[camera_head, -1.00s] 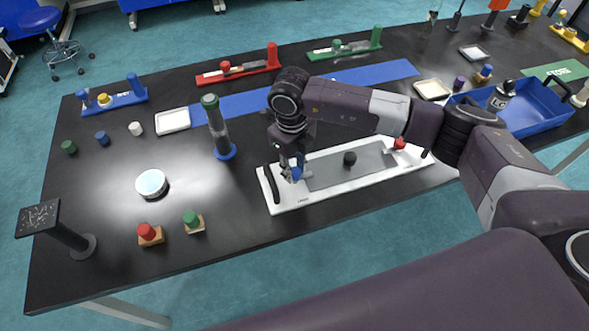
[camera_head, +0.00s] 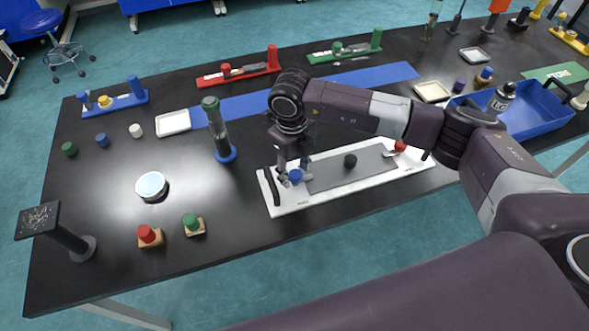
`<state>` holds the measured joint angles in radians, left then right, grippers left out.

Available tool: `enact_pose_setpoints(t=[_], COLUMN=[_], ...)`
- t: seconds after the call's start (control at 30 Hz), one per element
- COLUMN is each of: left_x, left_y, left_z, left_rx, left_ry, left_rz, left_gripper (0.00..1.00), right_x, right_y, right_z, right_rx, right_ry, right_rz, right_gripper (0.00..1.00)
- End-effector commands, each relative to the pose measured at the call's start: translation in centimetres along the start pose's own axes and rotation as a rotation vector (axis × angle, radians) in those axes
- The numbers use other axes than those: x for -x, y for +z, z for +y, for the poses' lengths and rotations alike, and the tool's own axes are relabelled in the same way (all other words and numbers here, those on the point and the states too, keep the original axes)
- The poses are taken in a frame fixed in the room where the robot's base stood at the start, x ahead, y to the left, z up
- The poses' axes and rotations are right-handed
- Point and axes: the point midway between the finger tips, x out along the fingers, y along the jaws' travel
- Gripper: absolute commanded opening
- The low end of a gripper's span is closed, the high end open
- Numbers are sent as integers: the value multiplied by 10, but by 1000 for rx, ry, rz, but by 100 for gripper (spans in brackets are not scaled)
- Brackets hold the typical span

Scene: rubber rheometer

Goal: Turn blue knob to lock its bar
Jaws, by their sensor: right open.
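A white base (camera_head: 335,196) with a grey plate (camera_head: 330,172) lies near the table's front edge. The blue knob (camera_head: 296,175) sits at the grey plate's left end, beside a black handle. Contact is too small to tell. My left gripper is not in view.
A tall cylinder with a green top (camera_head: 218,125) stands left of my right gripper. Red (camera_head: 149,235) and green (camera_head: 193,222) buttons sit at the front left. A blue tray (camera_head: 535,117) is at the right.

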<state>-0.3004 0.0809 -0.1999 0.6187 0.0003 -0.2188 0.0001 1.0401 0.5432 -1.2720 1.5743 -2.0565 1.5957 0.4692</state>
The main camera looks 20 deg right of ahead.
Motion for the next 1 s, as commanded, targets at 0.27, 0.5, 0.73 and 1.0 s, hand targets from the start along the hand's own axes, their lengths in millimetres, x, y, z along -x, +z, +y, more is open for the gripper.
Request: enact_pose_setpoints(t=[0.27,0.5,0.73,1.0], left_x=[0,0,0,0], left_y=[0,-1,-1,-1], left_z=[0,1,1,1], left_rx=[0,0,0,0], left_ry=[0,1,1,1], left_rz=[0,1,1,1], left_gripper=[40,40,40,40], right_x=[44,93,116,119], right_y=[2,1,0,0], right_z=[-1,-1,0,0], right_rx=[1,0,-1,0], right_ry=[-2,-1,-1,-1], right_rz=[-6,-5,-2,-2], right_gripper=[43,43,43,43])
